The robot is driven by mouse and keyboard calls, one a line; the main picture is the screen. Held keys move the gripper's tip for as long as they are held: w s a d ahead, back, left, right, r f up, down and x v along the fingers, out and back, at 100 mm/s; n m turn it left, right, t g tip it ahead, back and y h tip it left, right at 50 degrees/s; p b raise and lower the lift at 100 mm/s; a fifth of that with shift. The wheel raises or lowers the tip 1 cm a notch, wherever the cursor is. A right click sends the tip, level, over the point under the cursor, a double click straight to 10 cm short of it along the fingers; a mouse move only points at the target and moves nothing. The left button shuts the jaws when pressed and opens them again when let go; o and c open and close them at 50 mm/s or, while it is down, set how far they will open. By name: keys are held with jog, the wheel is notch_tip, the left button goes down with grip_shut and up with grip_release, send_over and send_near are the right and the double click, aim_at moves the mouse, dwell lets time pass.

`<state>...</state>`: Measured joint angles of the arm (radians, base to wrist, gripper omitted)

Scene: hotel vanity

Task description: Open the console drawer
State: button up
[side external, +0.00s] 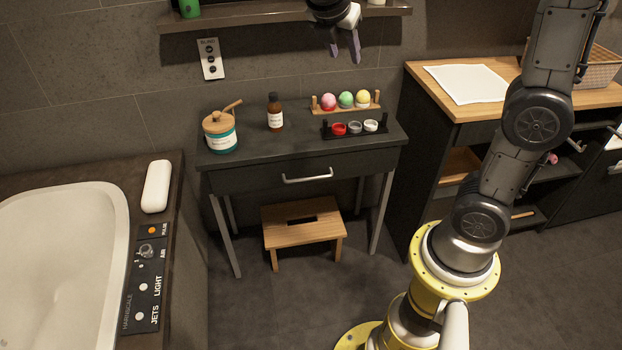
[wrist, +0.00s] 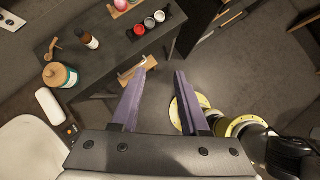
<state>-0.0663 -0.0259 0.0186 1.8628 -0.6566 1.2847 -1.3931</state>
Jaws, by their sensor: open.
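The black console (side external: 257,158) stands against the tiled wall. Its drawer (side external: 257,181) has a silver bar handle (side external: 307,176) on the front and looks shut. In the wrist view the handle (wrist: 132,68) shows just left of the left fingertip. My gripper (side external: 345,52) is high above the console, in front of the wall shelf, well apart from the handle. In the wrist view its two purple fingers (wrist: 166,72) are spread with nothing between them.
On the console top stand a lidded jar (side external: 220,132), a brown bottle (side external: 275,113), a rack of coloured balls (side external: 346,101) and a black tray of small cups (side external: 355,129). A wooden stool (side external: 303,228) is below the drawer. A bathtub (side external: 60,255) is at left; a cabinet (side external: 475,125) is at right.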

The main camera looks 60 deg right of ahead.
jog(key=w+f+n+g+h, duration=0.1)
jog(key=w+f+n+h, duration=0.1)
jog(key=w+f+n, duration=0.35)
jog(key=w+f+n+g+h, duration=0.1)
jog(key=w+f+n+h, duration=0.15)
jog(key=w, duration=0.55)
jog(key=w+f+n+h, duration=0.2)
jog(key=w+f+n, duration=0.35)
jog(key=f, duration=0.75)
jog(key=n+h, duration=0.3)
jog(key=n, duration=0.2)
send_near(309, 179)
jog(key=shift+t, duration=0.3)
jog(key=d, duration=0.3)
jog(key=d+f, duration=0.1)
jog(key=d, duration=0.7)
jog(key=shift+s+f, duration=0.3)
jog(key=shift+s, duration=0.05)
jog(key=shift+a, duration=0.1)
grip_shut()
